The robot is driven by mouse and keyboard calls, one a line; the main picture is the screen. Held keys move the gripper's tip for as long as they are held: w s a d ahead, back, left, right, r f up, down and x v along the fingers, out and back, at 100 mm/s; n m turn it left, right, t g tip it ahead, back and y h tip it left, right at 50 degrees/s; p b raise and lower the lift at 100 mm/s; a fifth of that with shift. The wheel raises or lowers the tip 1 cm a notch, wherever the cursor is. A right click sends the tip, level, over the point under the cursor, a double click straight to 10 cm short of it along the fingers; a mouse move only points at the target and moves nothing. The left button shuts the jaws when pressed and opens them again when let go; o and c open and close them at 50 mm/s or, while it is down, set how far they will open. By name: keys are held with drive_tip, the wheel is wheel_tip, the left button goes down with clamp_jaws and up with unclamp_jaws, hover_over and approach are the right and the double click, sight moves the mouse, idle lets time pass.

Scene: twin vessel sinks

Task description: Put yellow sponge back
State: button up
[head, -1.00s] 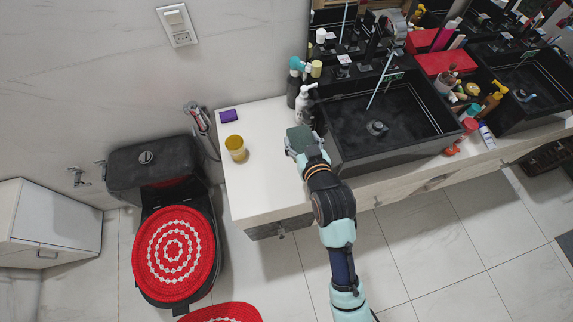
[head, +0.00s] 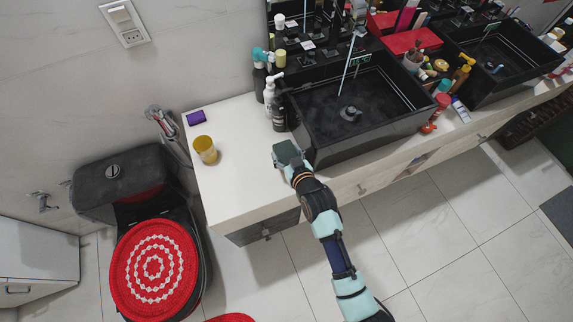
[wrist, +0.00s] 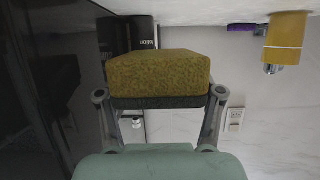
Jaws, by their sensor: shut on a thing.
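The yellow sponge (wrist: 158,72) has a dark green scouring layer and sits between the two fingers of my gripper (wrist: 160,95) in the wrist view. My gripper is shut on it. In the head view my gripper (head: 288,158) is over the white counter, close to the front left corner of the near black sink (head: 330,150). Only the dark side of the sponge shows there, and the gripper partly covers it. I cannot tell whether the sponge touches the counter.
A yellow cup (head: 205,149) and a purple sponge (head: 196,118) stand on the counter's left part. Several bottles (head: 269,92) line the sink's left side. Bare counter (head: 240,165) lies between cup and gripper. The toilet (head: 150,260) is below left.

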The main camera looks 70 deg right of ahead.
sight(287, 163)
drive_tip(key=shift+f+b, duration=0.75)
drive_tip(key=shift+f, duration=1.85)
drive_tip(key=shift+f, duration=0.2)
drive_tip(key=o, duration=0.7)
drive_tip(key=shift+r, duration=0.1)
drive_tip(key=shift+o, duration=0.2)
drive_tip(key=shift+s+a+r, duration=0.15)
drive_tip(key=shift+r, duration=0.2)
drive_tip(key=p+v, duration=0.3)
drive_tip(key=v, duration=0.8)
drive_tip(key=shift+s+a, duration=0.2)
